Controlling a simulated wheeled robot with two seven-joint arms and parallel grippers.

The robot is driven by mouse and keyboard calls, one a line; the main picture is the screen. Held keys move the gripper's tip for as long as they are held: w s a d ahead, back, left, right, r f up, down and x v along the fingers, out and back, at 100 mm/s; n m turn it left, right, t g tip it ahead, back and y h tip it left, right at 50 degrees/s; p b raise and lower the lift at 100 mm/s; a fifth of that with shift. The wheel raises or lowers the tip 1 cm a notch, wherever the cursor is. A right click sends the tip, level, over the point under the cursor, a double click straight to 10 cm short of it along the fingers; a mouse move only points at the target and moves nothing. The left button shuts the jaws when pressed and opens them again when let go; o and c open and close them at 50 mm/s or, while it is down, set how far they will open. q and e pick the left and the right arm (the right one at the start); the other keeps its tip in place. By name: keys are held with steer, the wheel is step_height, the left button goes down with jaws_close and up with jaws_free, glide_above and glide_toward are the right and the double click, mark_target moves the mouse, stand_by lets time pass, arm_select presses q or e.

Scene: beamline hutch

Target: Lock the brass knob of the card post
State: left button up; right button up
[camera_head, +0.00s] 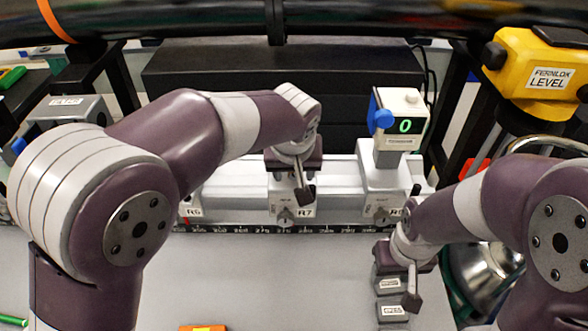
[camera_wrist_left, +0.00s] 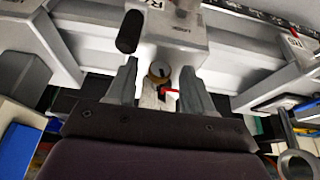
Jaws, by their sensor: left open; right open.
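In the head view, my left gripper (camera_head: 302,190) is above the carriage labelled R7 (camera_head: 306,212) and hides the knob and much of what stands there. I cannot make out a card. My right gripper (camera_head: 411,288) is open and empty, lower right, over small dark labelled blocks (camera_head: 390,284).
A yellow level (camera_head: 545,72) is at upper right. A metal bowl (camera_head: 485,270) lies beside my right arm. The grey tabletop (camera_head: 270,280) is mostly clear.

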arm_select(q)
jaws_close()
steer(key=y+p, duration=0.2)
steer(key=p, duration=0.1)
steer(key=y+p, duration=0.1)
steer(key=shift+s+d+r+m, duration=0.1)
steer(key=shift+d+r+m, duration=0.2)
steer(key=shift+d+r, duration=0.1)
steer(key=shift+f+y+p, duration=0.2)
steer(key=shift+y+p, duration=0.1)
steer(key=shift+p, duration=0.2)
steer(key=shift+f, duration=0.3)
arm_select(e)
step_height(320, 180, up, 5)
steer(key=shift+f, duration=0.2)
arm_select(q)
jaws_free()
steer(key=shift+a, duration=0.1)
